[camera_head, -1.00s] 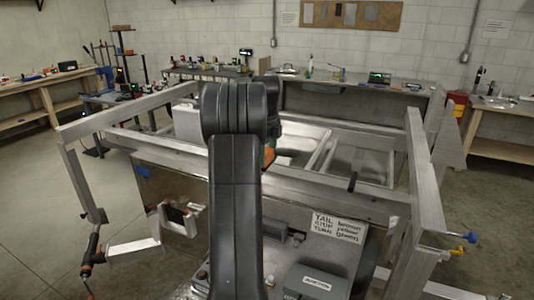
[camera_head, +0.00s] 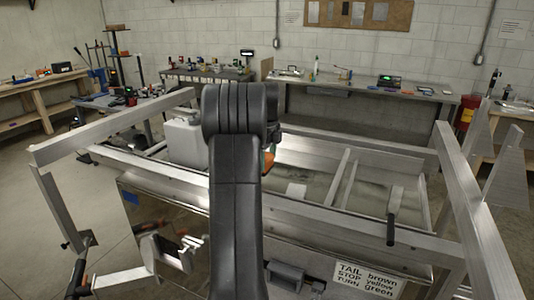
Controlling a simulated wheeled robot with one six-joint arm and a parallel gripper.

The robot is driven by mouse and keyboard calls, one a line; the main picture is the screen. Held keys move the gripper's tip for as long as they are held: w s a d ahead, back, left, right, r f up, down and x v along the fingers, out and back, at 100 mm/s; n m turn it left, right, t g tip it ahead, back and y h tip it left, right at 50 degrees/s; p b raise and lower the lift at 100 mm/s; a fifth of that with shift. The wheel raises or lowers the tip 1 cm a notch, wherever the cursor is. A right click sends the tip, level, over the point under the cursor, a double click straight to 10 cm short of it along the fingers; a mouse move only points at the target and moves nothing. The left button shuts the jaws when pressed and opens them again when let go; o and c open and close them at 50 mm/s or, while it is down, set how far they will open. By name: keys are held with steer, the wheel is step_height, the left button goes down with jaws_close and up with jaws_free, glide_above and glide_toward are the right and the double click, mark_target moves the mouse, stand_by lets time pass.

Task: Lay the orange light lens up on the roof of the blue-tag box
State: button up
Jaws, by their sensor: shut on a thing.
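My gripper (camera_head: 271,140) is mostly hidden behind my own dark arm in the middle of the view. A blue tag (camera_head: 131,197) is on the left end of a shiny metal box (camera_head: 160,208) below the front rail. My arm hides part of that box.
Aluminium rails (camera_head: 340,235) frame the trailer, with uprights at left and right. A white container (camera_head: 185,140) stands inside, left of my arm. A lettered sign (camera_head: 368,280) is at the lower right. A bracket with an orange-handled tool (camera_head: 78,275) is at the lower left.

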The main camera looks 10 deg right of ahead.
steer(key=shift+w+f, duration=0.15)
steer(key=shift+f, duration=3.8)
steer(key=shift+f+b, duration=0.3)
steer(key=shift+f, duration=0.3)
steer(key=o, duration=1.2)
steer(key=shift+c, duration=0.2)
steer(key=shift+r, duration=0.1)
steer(key=shift+r+p, duration=0.3)
steer(key=shift+r, duration=4.15)
steer(key=shift+f, duration=0.15)
steer(key=shift+f, duration=3.05)
